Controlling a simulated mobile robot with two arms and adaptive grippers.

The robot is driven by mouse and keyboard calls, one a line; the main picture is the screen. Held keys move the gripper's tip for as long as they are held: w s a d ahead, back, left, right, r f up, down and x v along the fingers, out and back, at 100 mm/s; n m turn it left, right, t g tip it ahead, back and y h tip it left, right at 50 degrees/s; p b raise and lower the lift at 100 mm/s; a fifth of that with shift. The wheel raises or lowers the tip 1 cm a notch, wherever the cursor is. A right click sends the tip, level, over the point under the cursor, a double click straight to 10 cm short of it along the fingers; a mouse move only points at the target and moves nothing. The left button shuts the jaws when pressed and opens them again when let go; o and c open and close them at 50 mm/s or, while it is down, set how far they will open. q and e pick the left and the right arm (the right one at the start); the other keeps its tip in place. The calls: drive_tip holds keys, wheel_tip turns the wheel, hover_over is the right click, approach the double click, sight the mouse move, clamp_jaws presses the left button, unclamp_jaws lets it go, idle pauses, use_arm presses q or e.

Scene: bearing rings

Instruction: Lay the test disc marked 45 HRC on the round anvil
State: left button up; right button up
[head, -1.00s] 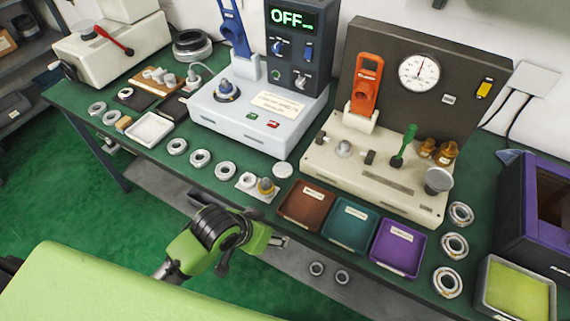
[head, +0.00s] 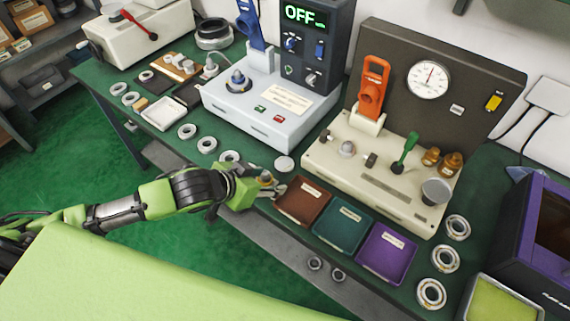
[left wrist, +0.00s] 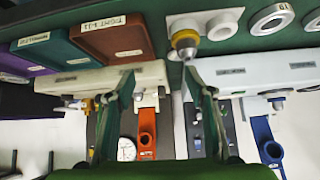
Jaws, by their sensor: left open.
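My left gripper (head: 268,187) is open and empty over the bench's front edge, left of the brown tray. Its two spread fingers also show in the left wrist view (left wrist: 160,82). A brass-ringed round piece with a silver top (left wrist: 185,42) and a pale disc (left wrist: 222,26) sit on a small white plate by the right fingertip in that view. In the head view my gripper mostly covers them. A plain pale disc (head: 284,163) lies before the white machine. No 45 HRC mark is legible, and I cannot tell which part is the round anvil.
Brown (head: 302,201), teal (head: 343,226) and purple (head: 386,254) trays line the front edge. Behind stand a beige machine (head: 385,178) with an orange lever and a white machine (head: 255,110) with a blue lever. Several metal rings (head: 187,131) lie along the bench.

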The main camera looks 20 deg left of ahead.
use_arm(q)
drive_tip(key=w+a+r, duration=0.1)
drive_tip(key=w+a, duration=0.1)
drive_tip(key=a, duration=0.2)
approach(285, 163)
drive_tip(key=shift+w+f+n+p, duration=0.15)
drive_tip(key=shift+f+p, duration=0.1)
drive_tip(key=shift+f, duration=0.35)
drive_tip(key=shift+w+f+n+p, duration=0.1)
drive_tip(key=shift+f+n+p, duration=0.1)
drive_tip(key=shift+f, duration=0.35)
drive_tip(key=shift+w+d+f+p, duration=0.3)
drive_tip(key=shift+w+d+p, duration=0.05)
drive_tip(key=shift+w, duration=0.15)
drive_tip(key=shift+p+x, duration=0.35)
drive_tip(key=shift+x, duration=1.7)
drive_tip(key=shift+w+d+r, duration=0.1)
drive_tip(key=c, duration=1.1)
drive_tip(key=shift+r, duration=0.1)
drive_tip(key=shift+c, duration=0.7)
use_arm(e)
drive_tip(key=shift+w+d+r, duration=0.1)
drive_tip(key=shift+d+r, duration=0.1)
drive_tip(key=shift+r, duration=0.4)
drive_tip(key=shift+w+d+r, duration=0.1)
drive_tip(key=shift+d+r, duration=0.1)
drive_tip(key=shift+r, duration=0.4)
use_arm(q)
drive_tip(key=shift+r, duration=0.1)
